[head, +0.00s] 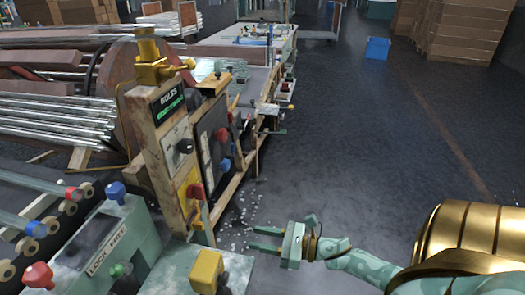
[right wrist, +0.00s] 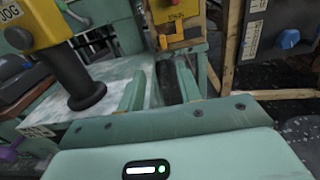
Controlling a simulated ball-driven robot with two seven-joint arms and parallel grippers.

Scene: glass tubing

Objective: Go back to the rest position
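My right gripper (head: 255,239) is at the lower middle of the head view, pointing left. Its two teal fingers are apart with nothing between them. The right wrist view also shows the open gripper (right wrist: 160,90), with a teal bench surface beyond the fingers. My golden right arm comes in from the lower right corner. My left gripper is not in the head view.
A teal control box (head: 95,245) with coloured knobs and a yellow block (head: 207,270) stand left of the gripper. A wooden panel (head: 160,140) with a green display rises behind. Pale bits (head: 235,220) lie on the floor. The floor at right is clear up to a blue bin (head: 378,48).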

